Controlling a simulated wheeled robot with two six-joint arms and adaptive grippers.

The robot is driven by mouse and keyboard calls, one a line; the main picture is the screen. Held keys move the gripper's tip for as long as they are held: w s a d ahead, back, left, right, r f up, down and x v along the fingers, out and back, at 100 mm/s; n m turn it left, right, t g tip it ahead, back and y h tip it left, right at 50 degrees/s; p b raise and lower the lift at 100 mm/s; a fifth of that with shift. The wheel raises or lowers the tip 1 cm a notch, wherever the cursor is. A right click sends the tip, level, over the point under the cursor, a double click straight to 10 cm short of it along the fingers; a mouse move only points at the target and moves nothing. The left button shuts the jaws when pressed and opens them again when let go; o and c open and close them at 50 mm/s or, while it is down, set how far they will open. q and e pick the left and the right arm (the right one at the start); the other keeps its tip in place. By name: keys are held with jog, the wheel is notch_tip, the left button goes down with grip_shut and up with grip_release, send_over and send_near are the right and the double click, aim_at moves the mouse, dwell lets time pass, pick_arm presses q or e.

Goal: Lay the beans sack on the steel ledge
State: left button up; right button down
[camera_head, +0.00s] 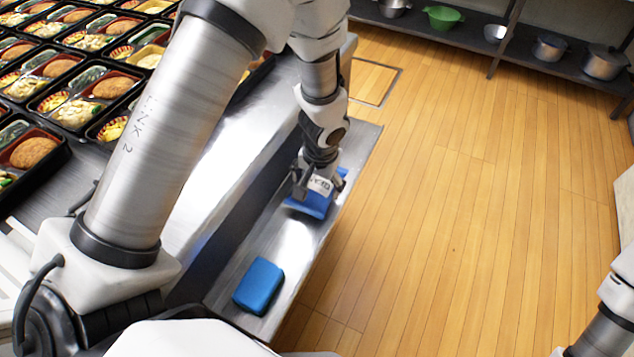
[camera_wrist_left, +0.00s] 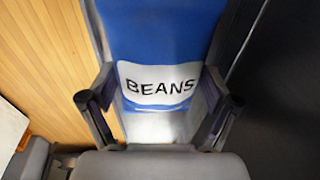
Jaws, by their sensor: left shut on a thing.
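The beans sack (camera_head: 314,205) is blue with a white label. In the left wrist view the sack (camera_wrist_left: 165,35) shows the word BEANS between the two fingers. My left gripper (camera_head: 314,186) is shut on it, pointing down over the steel ledge (camera_head: 291,243). The sack is over the far part of the ledge; I cannot tell whether its underside touches the steel. The gripper hides part of the sack in the head view. My right gripper is out of view; only part of that arm shows at the lower right.
A higher steel counter with several bento trays (camera_head: 52,168) stands to the left. Wooden floor (camera_head: 450,220) is open to the right. A dark shelf (camera_head: 520,55) with bowls and pots stands at the back.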

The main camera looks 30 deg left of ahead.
aim_at(320, 185)
pick_arm(q)
jog(key=o, duration=1.5)
jog(key=shift+f, duration=0.15)
jog(key=shift+r, duration=0.3)
jog(key=r+p, duration=0.1)
jog(key=r, duration=0.2)
jog(key=d+r+p, duration=0.1)
jog(key=r+p, duration=0.1)
jog(key=r, duration=0.2)
jog(key=s+r+p, duration=0.1)
jog(key=r+p, duration=0.1)
jog(key=r, duration=0.1)
jog(key=shift+d+r, duration=0.15)
jog(key=shift+r, duration=0.65)
